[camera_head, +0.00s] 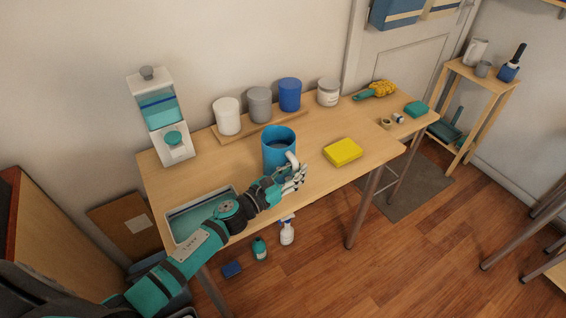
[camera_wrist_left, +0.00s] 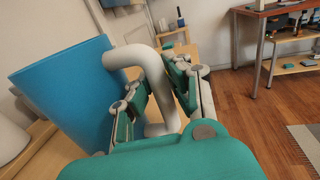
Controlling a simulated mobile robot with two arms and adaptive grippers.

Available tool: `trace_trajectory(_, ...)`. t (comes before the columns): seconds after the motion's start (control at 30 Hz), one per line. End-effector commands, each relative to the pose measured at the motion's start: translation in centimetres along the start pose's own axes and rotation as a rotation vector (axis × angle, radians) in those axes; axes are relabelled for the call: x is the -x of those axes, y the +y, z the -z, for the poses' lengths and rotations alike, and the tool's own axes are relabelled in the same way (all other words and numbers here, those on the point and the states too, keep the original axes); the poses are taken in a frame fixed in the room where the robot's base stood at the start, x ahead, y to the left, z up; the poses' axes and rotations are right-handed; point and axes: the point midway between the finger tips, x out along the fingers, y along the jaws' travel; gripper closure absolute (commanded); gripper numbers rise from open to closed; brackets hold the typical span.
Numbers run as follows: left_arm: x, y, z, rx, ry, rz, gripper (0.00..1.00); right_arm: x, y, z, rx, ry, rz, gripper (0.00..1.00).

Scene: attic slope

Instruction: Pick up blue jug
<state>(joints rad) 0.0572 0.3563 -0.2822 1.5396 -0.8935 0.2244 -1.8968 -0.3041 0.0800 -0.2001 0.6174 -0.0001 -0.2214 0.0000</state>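The blue jug (camera_head: 271,152) stands upright near the front edge of the wooden table, its white handle (camera_head: 291,159) toward the front right. In the left wrist view the jug's blue wall (camera_wrist_left: 65,90) fills the left side. My left gripper (camera_head: 298,177) is at the handle, its fingers on both sides of it. In the left wrist view the handle (camera_wrist_left: 150,65) fills the narrow gap between the fingers (camera_wrist_left: 163,90), which look closed on it. The jug's base is partly hidden behind my gripper. My right gripper is not in view.
A yellow box (camera_head: 343,152) lies right of the jug. White, grey and blue canisters (camera_head: 290,95) and a white jar (camera_head: 328,92) stand behind. A dispenser (camera_head: 160,110) stands at the left, near a shallow tray (camera_head: 190,232). The table's middle is fairly clear.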

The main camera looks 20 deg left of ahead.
Motion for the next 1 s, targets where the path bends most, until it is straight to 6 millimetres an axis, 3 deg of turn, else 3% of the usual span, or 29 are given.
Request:
trace_trajectory(0.1, 0.02, 0.01, 0.0, 0.0, 0.0, 0.0, 1.0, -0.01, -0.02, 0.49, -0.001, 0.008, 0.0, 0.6)
trace_trajectory(1.0, -0.04, 0.06, -0.66, -0.004, -0.004, 0.001, 1.0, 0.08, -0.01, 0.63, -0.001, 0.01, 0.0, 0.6)
